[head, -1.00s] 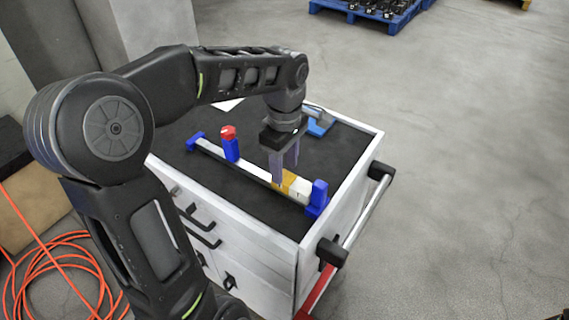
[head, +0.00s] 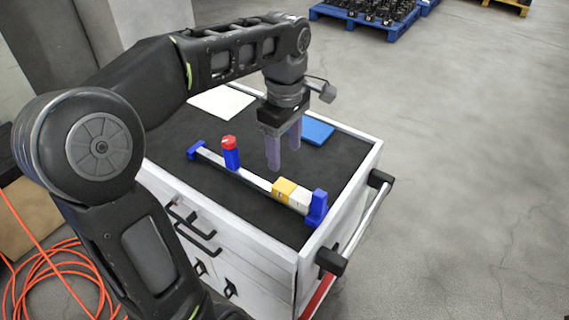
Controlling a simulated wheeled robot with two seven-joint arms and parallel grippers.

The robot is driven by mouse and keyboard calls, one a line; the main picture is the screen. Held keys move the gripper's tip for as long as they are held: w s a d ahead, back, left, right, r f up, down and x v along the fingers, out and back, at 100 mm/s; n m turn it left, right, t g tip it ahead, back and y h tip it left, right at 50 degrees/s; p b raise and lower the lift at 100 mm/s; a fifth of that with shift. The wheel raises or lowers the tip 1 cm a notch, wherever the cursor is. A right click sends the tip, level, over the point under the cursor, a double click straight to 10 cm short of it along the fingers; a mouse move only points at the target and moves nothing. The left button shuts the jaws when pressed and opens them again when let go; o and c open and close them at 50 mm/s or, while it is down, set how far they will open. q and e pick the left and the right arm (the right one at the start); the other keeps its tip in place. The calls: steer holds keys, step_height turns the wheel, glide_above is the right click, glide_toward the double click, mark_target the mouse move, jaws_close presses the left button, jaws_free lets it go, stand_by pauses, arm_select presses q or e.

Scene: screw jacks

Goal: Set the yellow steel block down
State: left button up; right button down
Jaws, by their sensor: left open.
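The yellow steel block (head: 284,190) rests at the right part of a long, light bar with blue ends (head: 248,178), beside a whitish block (head: 301,200). The whitish block lies between it and the blue end piece (head: 317,207). My left gripper (head: 284,157) is open and empty. Its fingers point down above the black cart top, behind the bar and apart from the yellow block. My right gripper is not in view.
A blue post with a red top (head: 230,152) stands at the bar's left part. A blue flat piece (head: 317,131) and a white sheet (head: 222,102) lie at the back of the cart (head: 345,185). The cart has a raised white rim.

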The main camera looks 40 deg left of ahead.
arm_select(q)
step_height(320, 180, up, 5)
steer(key=p, duration=0.3)
stand_by(0.5)
